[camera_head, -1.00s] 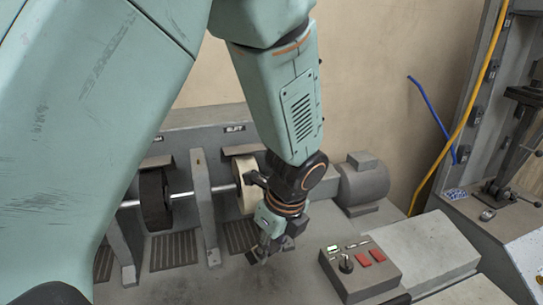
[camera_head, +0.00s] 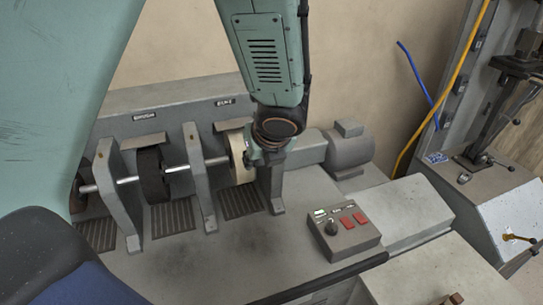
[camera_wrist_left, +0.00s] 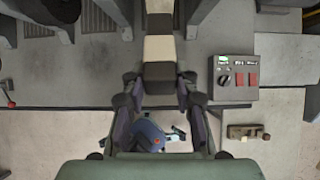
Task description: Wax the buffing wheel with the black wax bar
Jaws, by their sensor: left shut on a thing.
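The pale buffing wheel (camera_head: 239,168) sits on the machine's shaft below the BUFF label; it also shows in the left wrist view (camera_wrist_left: 159,47). My left gripper (camera_wrist_left: 159,88) is shut on the black wax bar (camera_wrist_left: 159,72). The bar's far end meets the pale wheel's near edge in the left wrist view; I cannot tell whether they touch. In the head view the left gripper (camera_head: 262,157) is right beside the wheel, and my wrist hides the bar and part of the wheel. My right gripper is out of view.
A dark brush wheel (camera_head: 152,175) is further left on the same shaft, between grey upright supports (camera_head: 199,180). A control box (camera_head: 343,232) with a black knob and red buttons stands at the front right. A motor (camera_head: 348,150) is behind it.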

